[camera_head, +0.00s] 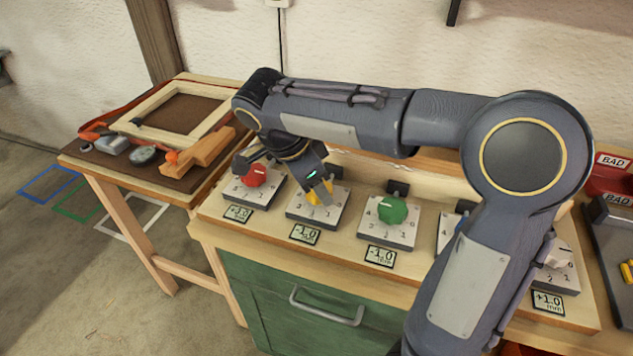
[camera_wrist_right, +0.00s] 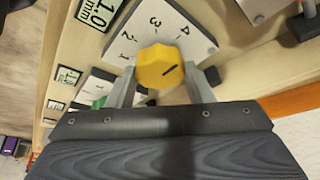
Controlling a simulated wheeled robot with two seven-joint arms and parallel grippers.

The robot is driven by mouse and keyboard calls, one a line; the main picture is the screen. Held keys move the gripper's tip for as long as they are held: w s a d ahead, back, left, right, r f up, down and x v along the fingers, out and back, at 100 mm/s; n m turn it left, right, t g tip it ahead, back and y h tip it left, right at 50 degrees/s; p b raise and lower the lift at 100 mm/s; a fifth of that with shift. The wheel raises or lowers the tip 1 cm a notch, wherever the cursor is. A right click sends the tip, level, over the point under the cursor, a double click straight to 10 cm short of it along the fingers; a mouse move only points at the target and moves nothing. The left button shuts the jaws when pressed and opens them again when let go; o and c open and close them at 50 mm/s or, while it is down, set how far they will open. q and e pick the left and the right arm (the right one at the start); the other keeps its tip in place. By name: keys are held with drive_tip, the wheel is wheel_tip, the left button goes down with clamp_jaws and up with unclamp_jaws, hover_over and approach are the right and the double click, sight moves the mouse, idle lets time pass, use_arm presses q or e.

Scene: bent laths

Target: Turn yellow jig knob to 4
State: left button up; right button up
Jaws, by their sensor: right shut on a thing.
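The yellow knob (camera_head: 320,192) sits on a light dial plate (camera_head: 322,213), second from the left in a row on the bench. In the right wrist view the yellow knob (camera_wrist_right: 160,67) stands on its plate (camera_wrist_right: 185,20), numbered 1 to 4. A dark mark shows on the knob's right side; I cannot tell exactly which number it points at. My right gripper (camera_head: 318,186) reaches down over the knob, and its fingers (camera_wrist_right: 162,85) are shut on it from both sides. My left gripper is not in view.
The red knob (camera_head: 254,175) is close left, the green knob (camera_head: 392,210) right. A blue dial (camera_head: 450,228) and a white knob (camera_head: 558,255) are partly behind my arm. A side table (camera_head: 185,195) holds a frame and tools.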

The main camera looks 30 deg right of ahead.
idle(0.4)
drive_tip(key=o, duration=1)
drive_tip(key=p+v, duration=0.1)
drive_tip(key=v, duration=0.6)
drive_tip(key=shift+a+r, duration=0.2)
drive_tip(key=shift+r, duration=0.15)
drive_tip(key=s+f+n+t+y+p, duration=0.1)
drive_tip(key=s+n+t+y+p, duration=0.1)
drive_tip(key=s+n, duration=0.3)
drive_tip(key=s+f+n+t+y+p, duration=0.1)
drive_tip(key=s+n+t+y+p, duration=0.1)
drive_tip(key=s+n, duration=0.4)
drive_tip(key=s+f+n+t+y+p, duration=0.1)
drive_tip(key=s+n+t+y+p, duration=0.1)
drive_tip(key=s+n+y+p, duration=0.2)
drive_tip(key=shift+s+a+n+p, duration=0.15)
drive_tip(key=shift+s+n+p, duration=0.2)
drive_tip(key=shift+s+n, duration=0.25)
drive_tip(key=shift+s+a+n+p, duration=0.2)
drive_tip(key=shift+s+n+p, duration=0.1)
drive_tip(key=shift+s+n, duration=0.25)
